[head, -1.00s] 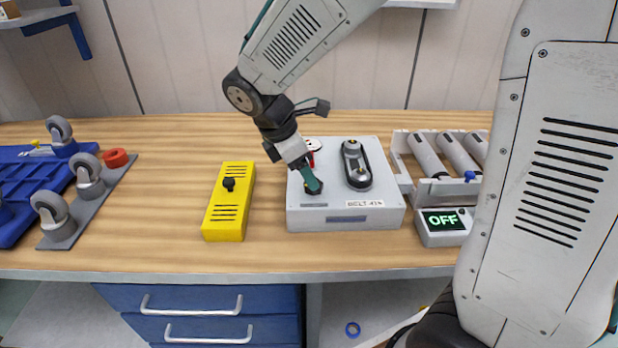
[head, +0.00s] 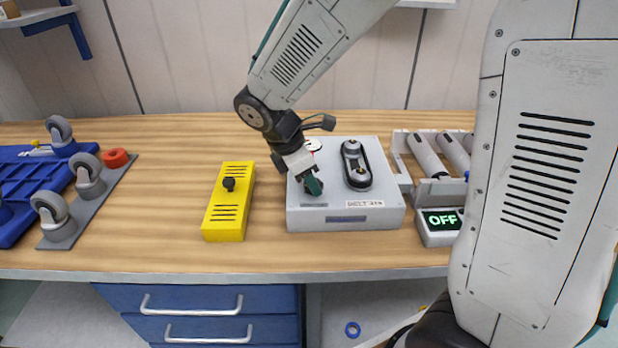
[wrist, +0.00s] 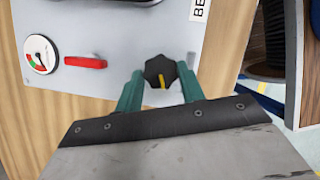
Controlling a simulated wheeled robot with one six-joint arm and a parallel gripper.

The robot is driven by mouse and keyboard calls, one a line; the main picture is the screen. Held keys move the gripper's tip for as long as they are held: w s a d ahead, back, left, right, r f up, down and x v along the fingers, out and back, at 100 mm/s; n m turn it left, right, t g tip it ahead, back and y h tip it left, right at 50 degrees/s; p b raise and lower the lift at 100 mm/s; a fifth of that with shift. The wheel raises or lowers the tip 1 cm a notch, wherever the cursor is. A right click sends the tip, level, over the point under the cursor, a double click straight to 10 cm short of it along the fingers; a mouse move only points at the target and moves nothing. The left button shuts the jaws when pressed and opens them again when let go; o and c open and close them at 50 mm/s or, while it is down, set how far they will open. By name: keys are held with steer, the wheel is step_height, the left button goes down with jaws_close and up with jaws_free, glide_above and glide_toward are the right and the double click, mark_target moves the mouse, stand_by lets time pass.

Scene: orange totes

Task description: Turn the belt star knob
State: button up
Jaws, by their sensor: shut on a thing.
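The belt star knob (wrist: 160,72) is black and lobed with a yellow mark, on the grey belt box (head: 375,222). My gripper (wrist: 160,84) has its two green fingers on either side of the knob in the wrist view and is shut on it. The yellow mark points down in that view, towards my gripper's base. In the head view my gripper (head: 314,186) is at the left front of the box top and mostly hides the knob. A black belt loop (head: 356,165) runs over two pulleys to its right.
A round gauge (wrist: 40,54) and a red lever (wrist: 86,62) are close to the knob. A yellow box (head: 229,205) stands left of the belt box. A display (head: 442,220) reading OFF and rollers (head: 430,155) stand right. Casters (head: 90,175) are at far left.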

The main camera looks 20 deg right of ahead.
steer(key=shift+w+m, duration=0.1)
steer(key=shift+m, duration=0.2)
steer(key=m+g, duration=0.1)
steer(key=m, duration=0.2)
steer(key=m+g, duration=0.1)
steer(key=m, duration=0.1)
steer(key=shift+w+d+m+y, duration=0.15)
steer(key=shift+w+m+y, duration=0.05)
steer(key=shift+m+y, duration=0.2)
steer(key=m+g, duration=0.1)
steer(key=m, duration=0.2)
steer(key=shift+w+d+m+y, duration=0.1)
steer(key=shift+m+y, duration=0.2)
steer(key=shift+y, duration=0.1)
steer(key=shift+d+m+g+y, duration=0.15)
steer(key=shift+m+g+y, duration=0.45)
steer(key=shift+m, duration=1.2)
steer(key=o, duration=1)
